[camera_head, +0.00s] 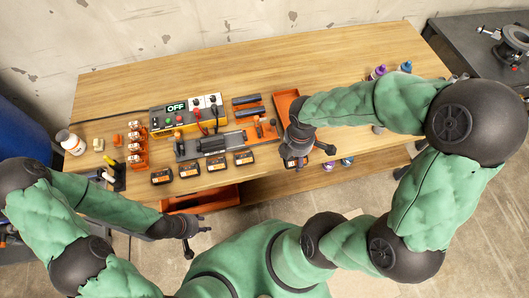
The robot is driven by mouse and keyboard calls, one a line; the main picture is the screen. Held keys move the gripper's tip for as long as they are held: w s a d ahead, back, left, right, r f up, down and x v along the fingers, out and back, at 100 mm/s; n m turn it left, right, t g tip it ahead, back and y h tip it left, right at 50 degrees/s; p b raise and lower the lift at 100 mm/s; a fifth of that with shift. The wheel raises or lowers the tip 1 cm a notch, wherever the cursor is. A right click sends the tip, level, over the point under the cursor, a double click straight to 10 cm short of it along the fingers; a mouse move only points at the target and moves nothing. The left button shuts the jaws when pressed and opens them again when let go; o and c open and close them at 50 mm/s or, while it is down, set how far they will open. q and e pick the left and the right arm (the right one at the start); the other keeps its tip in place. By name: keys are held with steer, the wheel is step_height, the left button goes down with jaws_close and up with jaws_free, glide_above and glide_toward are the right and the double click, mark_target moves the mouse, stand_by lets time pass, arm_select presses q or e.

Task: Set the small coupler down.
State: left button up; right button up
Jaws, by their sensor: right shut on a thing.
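My left gripper (192,246) is low in front of the table's front edge, away from the parts. It appears empty, but its fingers are too small and dark to tell open from shut.
A control box with an OFF display (177,108) stands mid-table. In front are a dark fixture with a cylinder (213,144) and several black-orange blocks (189,170). A white bottle (70,142) and an orange rack (137,150) stand left.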

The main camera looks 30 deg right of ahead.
steer(key=w+a+f+b, duration=0.1)
steer(key=w+f+b, duration=0.15)
steer(key=w, duration=0.35)
steer(key=b, duration=0.1)
glide_above(270, 153)
steer(key=f, duration=0.5)
steer(key=shift+s+f, duration=0.3)
steer(key=shift+s, duration=0.05)
steer(key=shift+w+f, duration=0.15)
steer(key=shift+f, duration=0.1)
steer(key=shift+w+f+b, duration=0.2)
steer(key=shift+f+b, duration=0.65)
steer(key=shift+f, duration=0.8)
steer(key=shift+f, duration=0.2)
steer(key=o, duration=1.1)
steer(key=shift+o, duration=0.3)
